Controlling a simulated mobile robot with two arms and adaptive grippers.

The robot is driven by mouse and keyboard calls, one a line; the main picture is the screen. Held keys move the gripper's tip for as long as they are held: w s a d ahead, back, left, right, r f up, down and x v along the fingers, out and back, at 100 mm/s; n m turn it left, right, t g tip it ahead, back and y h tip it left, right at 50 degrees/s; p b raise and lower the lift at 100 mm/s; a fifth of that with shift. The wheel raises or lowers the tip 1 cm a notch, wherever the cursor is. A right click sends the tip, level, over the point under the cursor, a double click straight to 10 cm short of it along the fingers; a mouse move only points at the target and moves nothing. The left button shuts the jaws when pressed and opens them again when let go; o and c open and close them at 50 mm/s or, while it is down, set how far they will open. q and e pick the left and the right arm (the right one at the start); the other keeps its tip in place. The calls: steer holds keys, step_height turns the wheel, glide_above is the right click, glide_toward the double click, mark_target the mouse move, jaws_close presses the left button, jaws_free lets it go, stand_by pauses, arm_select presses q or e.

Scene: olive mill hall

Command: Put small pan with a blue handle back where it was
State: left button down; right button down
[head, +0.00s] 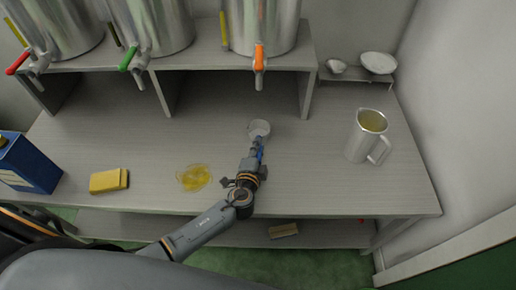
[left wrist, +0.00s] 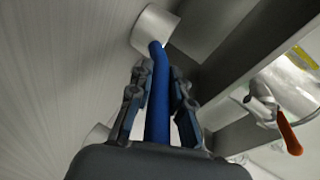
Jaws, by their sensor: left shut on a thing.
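The small pan (head: 259,128) is a small pale metal cup with a blue handle. In the head view it is over the middle of the table, in front of the orange-handled tap. My left gripper (head: 257,150) is shut on the blue handle, which runs between its fingers in the left wrist view (left wrist: 157,95). The pan's round body (left wrist: 155,28) shows beyond the fingertips there. I cannot tell whether the pan touches the table. My right gripper is not in view.
Steel tanks with red, green and orange (head: 259,60) taps stand on the raised shelf. A yellow puddle (head: 194,177), a yellow sponge (head: 109,180) and a blue can (head: 29,164) are to the left. A metal jug (head: 366,136) stands right. Two bowls (head: 379,62) sit on a small wall shelf.

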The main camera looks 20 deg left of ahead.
arm_select(q)
steer(key=shift+r, duration=0.1)
steer(key=c, duration=1.3)
jaws_free()
steer(key=shift+o, duration=0.2)
steer(key=v, duration=1.2)
steer(key=shift+s, duration=0.1)
